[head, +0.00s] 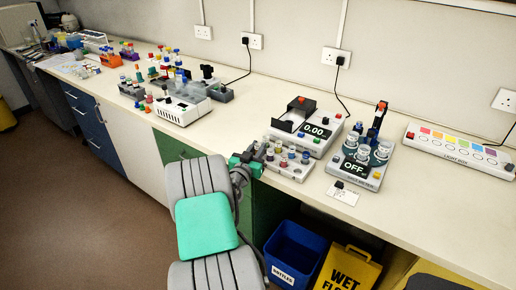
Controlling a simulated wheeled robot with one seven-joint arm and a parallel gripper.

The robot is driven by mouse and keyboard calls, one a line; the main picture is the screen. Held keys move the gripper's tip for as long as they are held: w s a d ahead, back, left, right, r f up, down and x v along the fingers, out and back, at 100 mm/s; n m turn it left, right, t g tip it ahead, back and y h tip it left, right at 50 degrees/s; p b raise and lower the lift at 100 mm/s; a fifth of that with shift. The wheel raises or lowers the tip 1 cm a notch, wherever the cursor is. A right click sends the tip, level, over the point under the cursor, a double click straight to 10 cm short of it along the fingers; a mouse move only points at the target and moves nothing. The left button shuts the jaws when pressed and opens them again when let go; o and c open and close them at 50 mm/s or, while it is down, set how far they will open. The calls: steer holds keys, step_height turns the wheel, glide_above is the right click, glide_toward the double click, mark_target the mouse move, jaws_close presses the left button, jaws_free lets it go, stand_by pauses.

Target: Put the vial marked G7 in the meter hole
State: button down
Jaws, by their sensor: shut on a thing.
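My gripper (246,160), with green and dark parts, is at the left end of a white vial rack (290,172) near the bench's front edge. It is shut on what looks like a vial, mostly hidden by the fingers; no marking can be read. Several small vials with coloured caps stand in the rack. Behind the rack is a white meter (321,145) whose display reads 0.00, with a dark raised lid at its left. Its hole cannot be made out clearly. To the right is a second device (352,179) reading OFF, with clear round cups and a dark upright arm.
A light box (460,150) with coloured patches lies at the right. A white box device (178,110) and several bottles stand to the left. A blue bin (292,255) and yellow wet floor sign (347,270) stand below.

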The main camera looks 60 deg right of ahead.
steer(key=c, duration=1.3)
jaws_free()
steer(key=shift+o, duration=0.2)
steer(key=shift+r+p, duration=0.1)
steer(key=shift+p, duration=0.25)
